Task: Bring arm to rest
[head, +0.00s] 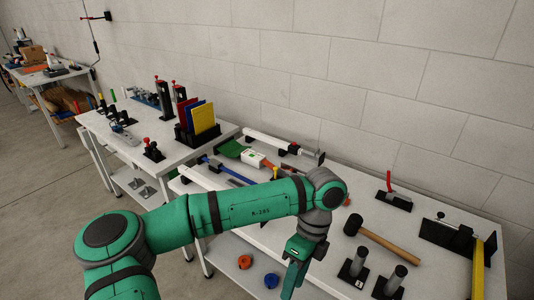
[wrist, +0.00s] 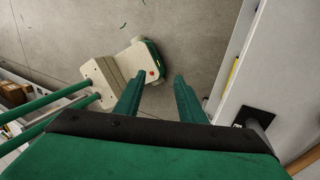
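My arm, green with grey joints, reaches across the lower part of the head view, bends down at the wrist and hangs over the front of the near workbench (head: 335,240). My gripper (head: 294,268) points down near the bench's front edge, with its tips cut off or hidden at the bottom of the frame. In the wrist view my gripper (wrist: 160,84) shows two green fingers apart with nothing between them. Bare concrete floor (wrist: 185,35) lies beyond the fingertips.
A mallet (head: 388,243), black upright posts (head: 355,264) and a red-handled tool (head: 391,188) are on the near bench, right of my gripper. Red and blue round pieces (head: 271,281) lie on its lower shelf. Another bench (head: 160,170) stands farther left. Open floor (head: 40,190) is at left.

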